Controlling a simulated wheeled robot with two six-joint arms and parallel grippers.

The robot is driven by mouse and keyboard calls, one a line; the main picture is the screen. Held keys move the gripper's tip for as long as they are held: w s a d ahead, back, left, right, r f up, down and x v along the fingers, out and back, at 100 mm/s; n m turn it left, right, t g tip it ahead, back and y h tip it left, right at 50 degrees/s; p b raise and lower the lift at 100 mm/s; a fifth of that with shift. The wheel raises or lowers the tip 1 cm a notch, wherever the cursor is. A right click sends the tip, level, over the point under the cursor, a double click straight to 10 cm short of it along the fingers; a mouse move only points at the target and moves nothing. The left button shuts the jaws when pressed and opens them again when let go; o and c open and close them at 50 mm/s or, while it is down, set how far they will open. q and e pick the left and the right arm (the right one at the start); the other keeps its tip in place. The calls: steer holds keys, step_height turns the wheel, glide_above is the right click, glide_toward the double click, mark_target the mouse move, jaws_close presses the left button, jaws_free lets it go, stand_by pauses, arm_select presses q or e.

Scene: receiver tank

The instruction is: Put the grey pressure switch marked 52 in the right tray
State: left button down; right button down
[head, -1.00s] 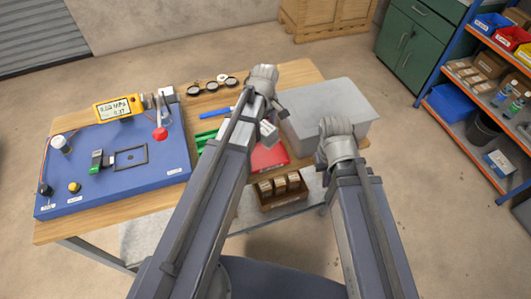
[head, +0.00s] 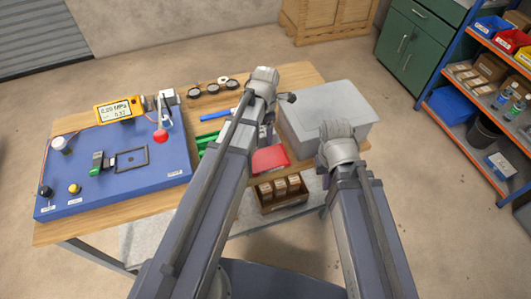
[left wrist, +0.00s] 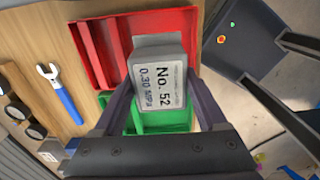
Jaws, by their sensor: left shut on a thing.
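My left gripper (left wrist: 160,100) is shut on the grey pressure switch (left wrist: 160,72), whose label reads "No. 52" and "0.30 MPa" in the left wrist view. The switch is held above the trays, overlapping the red tray (left wrist: 95,65) and the green tray (left wrist: 180,120) in that view; its height is hard to tell. In the head view the red tray (head: 270,160) lies right of the green tray (head: 207,139), and my left forearm hides part of both. The held switch is mostly hidden there. My right gripper's fingers are hidden behind its own arm.
A large grey box (head: 325,105) stands right of the trays. A blue-handled wrench (left wrist: 60,95) lies beside them. A blue panel (head: 80,150) with a gauge fills the table's left. A crate of small boxes (head: 280,190) sits below the table's front edge.

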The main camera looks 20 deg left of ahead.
arm_select(q)
steer(key=shift+f+b, duration=4.4)
steer(key=shift+f, duration=0.3)
steer(key=shift+f, duration=0.25)
jaws_free()
steer(key=shift+r, duration=0.1)
steer(key=shift+r, duration=0.15)
step_height(320, 180, up, 12)
steer(key=p, duration=1.2)
